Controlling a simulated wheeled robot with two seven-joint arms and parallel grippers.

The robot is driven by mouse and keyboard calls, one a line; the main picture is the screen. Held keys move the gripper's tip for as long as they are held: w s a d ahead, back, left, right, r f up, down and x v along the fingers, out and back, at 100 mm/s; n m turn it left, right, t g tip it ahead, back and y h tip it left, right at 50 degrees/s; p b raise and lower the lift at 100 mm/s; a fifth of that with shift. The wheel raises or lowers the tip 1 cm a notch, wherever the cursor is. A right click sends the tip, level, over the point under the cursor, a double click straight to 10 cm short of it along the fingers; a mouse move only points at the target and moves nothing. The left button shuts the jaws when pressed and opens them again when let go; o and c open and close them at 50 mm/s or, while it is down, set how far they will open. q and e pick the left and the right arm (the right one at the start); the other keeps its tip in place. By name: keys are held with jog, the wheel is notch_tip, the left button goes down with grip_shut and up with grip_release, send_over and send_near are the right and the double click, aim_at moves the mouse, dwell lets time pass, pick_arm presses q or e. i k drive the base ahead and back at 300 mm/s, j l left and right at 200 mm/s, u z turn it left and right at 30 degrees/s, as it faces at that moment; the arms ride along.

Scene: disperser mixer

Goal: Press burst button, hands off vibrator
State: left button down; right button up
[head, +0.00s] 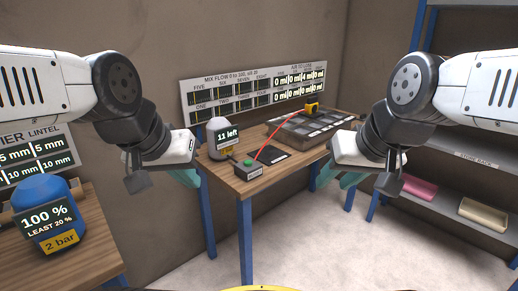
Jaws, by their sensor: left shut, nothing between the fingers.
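A small grey box with a green button (248,163) sits near the front edge of the wooden table. A red cable runs from it to a yellow block (311,108), seemingly the vibrator, at the back edge of a grey tray with several compartments (310,128). My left gripper (186,178) is shut and empty, left of the button box and apart from it. My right gripper (338,181) is in front of the table's right side, its teal fingers apart on either side of its body. Neither gripper touches the button or the yellow block.
A blue canister reading 100 % (44,205) stands on the left table. Shelves (470,150) stand right; a display board (255,88) hangs behind.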

aim_at(248, 163)
jog(key=i+l, duration=0.15)
jog(key=l, duration=0.15)
jog(key=i+l+u, duration=0.15)
jog(key=i+l, duration=0.2)
jog(key=l, duration=0.25)
jog(key=i+l+u, duration=0.15)
jog(key=l, duration=0.15)
